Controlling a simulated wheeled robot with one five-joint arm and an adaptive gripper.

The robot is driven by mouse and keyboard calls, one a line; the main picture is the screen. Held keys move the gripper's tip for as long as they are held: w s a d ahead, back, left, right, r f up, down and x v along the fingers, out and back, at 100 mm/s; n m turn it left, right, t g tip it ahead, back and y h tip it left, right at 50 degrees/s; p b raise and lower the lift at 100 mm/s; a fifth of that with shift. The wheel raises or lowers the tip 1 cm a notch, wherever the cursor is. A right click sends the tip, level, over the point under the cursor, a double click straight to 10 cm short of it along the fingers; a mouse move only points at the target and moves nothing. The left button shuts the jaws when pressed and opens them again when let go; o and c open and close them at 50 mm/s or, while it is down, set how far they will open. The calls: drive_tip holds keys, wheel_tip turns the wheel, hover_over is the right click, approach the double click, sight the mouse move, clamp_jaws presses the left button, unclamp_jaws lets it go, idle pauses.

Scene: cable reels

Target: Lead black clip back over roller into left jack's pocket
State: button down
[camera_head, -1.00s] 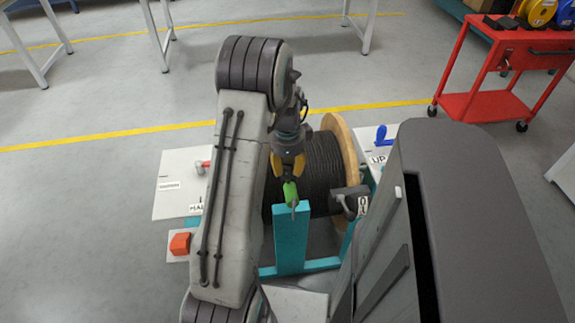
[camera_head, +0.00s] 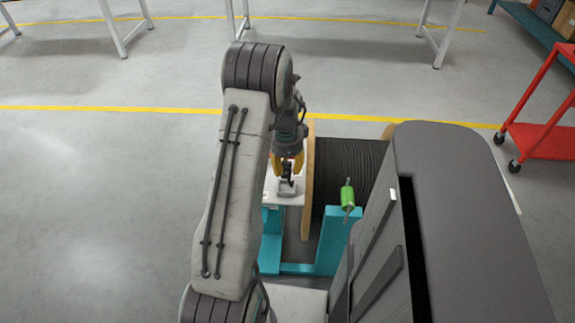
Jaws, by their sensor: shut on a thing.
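My gripper (camera_head: 287,168), with yellow fingers, points down at the left side of the cable reel. It is shut on the black clip (camera_head: 286,180), a small dark shape mostly hidden between the fingers. Just under it is a dark grey block (camera_head: 287,190), seemingly the left jack's pocket, in front of a white panel (camera_head: 290,200). I cannot tell whether the clip touches or sits in it. The green roller (camera_head: 347,195) stands on a teal post (camera_head: 338,240), to the right of my gripper and apart from it.
The black cable drum (camera_head: 345,172) lies behind the roller, with a wooden flange (camera_head: 308,180) close to my gripper's right. A teal frame (camera_head: 271,240) stands in front. A red cart (camera_head: 545,140) is far right. Floor on the left is clear.

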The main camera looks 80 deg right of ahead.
sight(287, 175)
drive_tip(key=shift+f+b, duration=0.75)
drive_tip(key=shift+f, duration=1.3)
drive_tip(key=shift+f+b, duration=1.3)
drive_tip(key=c, duration=0.7)
unclamp_jaws()
drive_tip(key=shift+c, duration=0.2)
drive_tip(key=shift+r, duration=0.15)
drive_tip(key=r, duration=1.1)
drive_tip(key=shift+a+r, duration=0.25)
drive_tip(key=shift+r, duration=0.15)
